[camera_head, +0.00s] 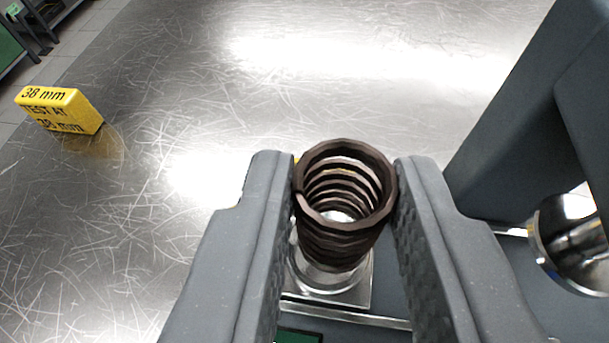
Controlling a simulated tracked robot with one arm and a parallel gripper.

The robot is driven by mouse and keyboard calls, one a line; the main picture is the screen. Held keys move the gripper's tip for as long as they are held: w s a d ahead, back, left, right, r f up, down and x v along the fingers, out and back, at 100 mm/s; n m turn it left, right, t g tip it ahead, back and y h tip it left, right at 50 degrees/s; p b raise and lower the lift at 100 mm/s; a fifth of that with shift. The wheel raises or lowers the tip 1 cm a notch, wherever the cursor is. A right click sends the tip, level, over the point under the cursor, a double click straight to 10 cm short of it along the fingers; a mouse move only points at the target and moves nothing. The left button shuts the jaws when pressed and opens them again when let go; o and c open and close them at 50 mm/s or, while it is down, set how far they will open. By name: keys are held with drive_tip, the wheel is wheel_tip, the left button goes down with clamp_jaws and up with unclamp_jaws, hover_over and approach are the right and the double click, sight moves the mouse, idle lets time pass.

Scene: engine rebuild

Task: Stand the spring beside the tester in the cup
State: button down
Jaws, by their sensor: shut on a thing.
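A dark brown coil spring (345,205) stands upright between the fingers of my gripper (347,185), which is shut on it near its upper end. Below the spring is a shiny metal plate with a round rim (352,288), probably the cup. The spring overlaps the rim in the picture, and its lower end is hidden, so I cannot tell whether it rests inside. A large dark grey body (535,125), perhaps the tester, rises at the right. A polished round metal part (572,245) sits at its lower right.
A yellow block (60,110) marked "38 mm TEST AT 38 mm" stands on the scratched metal bench (180,215) at the left. A green item (298,336) shows at the bottom edge. Shelving stands beyond the bench at upper left.

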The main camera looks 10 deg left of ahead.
sight(330, 265)
drive_tip(key=shift+w+a+f, duration=0.1)
drive_tip(key=shift+w+f, duration=0.15)
drive_tip(key=shift+w, duration=0.05)
drive_tip(key=shift+f+b, duration=0.5)
drive_tip(key=shift+f, duration=1.05)
drive_tip(key=shift+f, duration=0.1)
drive_tip(key=c, duration=1.5)
unclamp_jaws()
drive_tip(key=shift+o, duration=0.2)
drive_tip(key=shift+s+r, duration=0.2)
drive_tip(key=p+v, duration=0.1)
drive_tip(key=v, duration=1)
drive_tip(key=shift+s+r, duration=0.15)
drive_tip(key=shift+s, duration=0.15)
